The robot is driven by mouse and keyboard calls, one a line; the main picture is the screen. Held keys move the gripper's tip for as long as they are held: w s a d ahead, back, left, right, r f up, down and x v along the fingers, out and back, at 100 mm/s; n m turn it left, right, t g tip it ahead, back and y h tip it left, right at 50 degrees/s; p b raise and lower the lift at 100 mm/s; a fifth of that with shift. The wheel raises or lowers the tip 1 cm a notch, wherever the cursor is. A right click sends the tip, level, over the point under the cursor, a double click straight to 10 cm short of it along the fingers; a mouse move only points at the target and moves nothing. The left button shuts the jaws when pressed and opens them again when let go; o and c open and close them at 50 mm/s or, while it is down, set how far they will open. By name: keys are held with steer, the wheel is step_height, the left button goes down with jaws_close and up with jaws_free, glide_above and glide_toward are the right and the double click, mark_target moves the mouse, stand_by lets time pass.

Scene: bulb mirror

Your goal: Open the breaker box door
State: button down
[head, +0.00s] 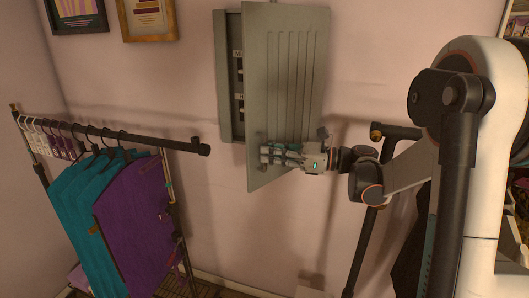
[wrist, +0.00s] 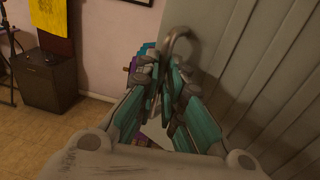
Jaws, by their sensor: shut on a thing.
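The grey breaker box (head: 224,85) is on the wall, and its ribbed door (head: 285,70) stands partly open. The door's left edge is swung out from the wall, and a strip of the dark inside with breakers (head: 238,75) shows past it. My gripper (head: 268,154) is at the lower left part of the door's outer face. In the wrist view, the gripper's fingers (wrist: 166,90) are closed around a curved metal handle (wrist: 180,40), with the ribbed door (wrist: 265,70) on the right. The handle's lower part is hidden by the fingers.
A clothes rack (head: 150,140) with teal and purple garments (head: 130,220) stands at the left, its bar end close to the door's lower left. Another dark rack bar (head: 395,130) is behind my arm. Framed pictures (head: 150,18) hang at the upper left.

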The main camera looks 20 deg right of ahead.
steer(key=shift+d+r, duration=0.1)
steer(key=shift+d, duration=0.15)
steer(key=c, duration=2)
jaws_free()
steer(key=shift+w+d, duration=0.1)
steer(key=shift+d, duration=0.05)
